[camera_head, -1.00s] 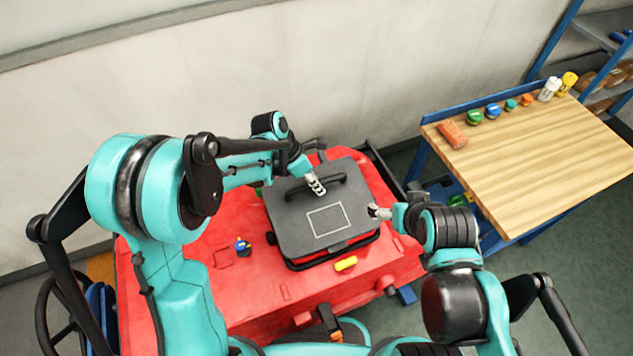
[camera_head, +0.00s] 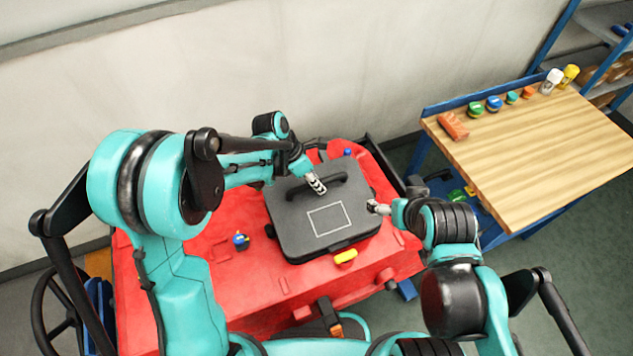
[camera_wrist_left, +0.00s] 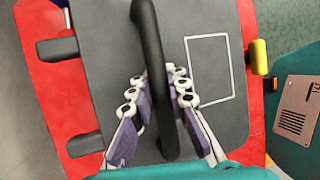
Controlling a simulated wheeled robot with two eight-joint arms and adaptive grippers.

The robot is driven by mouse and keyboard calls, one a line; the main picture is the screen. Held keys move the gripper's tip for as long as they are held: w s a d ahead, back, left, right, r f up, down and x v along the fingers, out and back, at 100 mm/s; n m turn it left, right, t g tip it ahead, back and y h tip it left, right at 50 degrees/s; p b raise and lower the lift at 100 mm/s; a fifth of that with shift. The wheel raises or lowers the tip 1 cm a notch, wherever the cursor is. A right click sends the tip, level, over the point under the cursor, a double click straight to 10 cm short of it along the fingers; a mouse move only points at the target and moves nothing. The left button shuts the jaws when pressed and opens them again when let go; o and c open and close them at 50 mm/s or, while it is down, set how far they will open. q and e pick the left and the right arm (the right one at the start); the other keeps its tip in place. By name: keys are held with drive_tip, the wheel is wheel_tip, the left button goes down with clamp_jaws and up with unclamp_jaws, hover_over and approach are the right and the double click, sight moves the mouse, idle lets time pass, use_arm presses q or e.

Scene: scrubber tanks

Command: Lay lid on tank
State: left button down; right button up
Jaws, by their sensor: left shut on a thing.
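The dark grey lid (camera_head: 346,206) with a pale rectangle outline lies level over the opening of the red tank (camera_head: 210,280). I see no clear gap beneath its front edge in the head view. My left gripper (camera_head: 319,188) is shut on the lid's black bar handle (camera_head: 345,181). In the left wrist view, the finger pads (camera_wrist_left: 158,108) sit on either side of the handle (camera_wrist_left: 152,60). My right gripper (camera_head: 378,208) is beside the lid's right edge; its fingers are too small to tell their state. The tank's opening is hidden under the lid.
A yellow latch (camera_head: 346,256) sits at the lid's front edge. A wooden-topped bench (camera_head: 540,150) at the right holds bottles and small coloured parts. The wall is close behind the tank.

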use_arm(q)
drive_tip(key=shift+s+d+f, duration=0.2)
drive_tip(key=shift+s, duration=0.05)
idle(0.3)
drive_tip(key=shift+f+b, duration=0.7)
drive_tip(key=shift+b, duration=0.1)
drive_tip(key=shift+f, duration=0.1)
drive_tip(key=shift+f+b, duration=0.6)
drive_tip(key=shift+s, duration=0.1)
drive_tip(key=shift+r, duration=0.1)
idle(0.6)
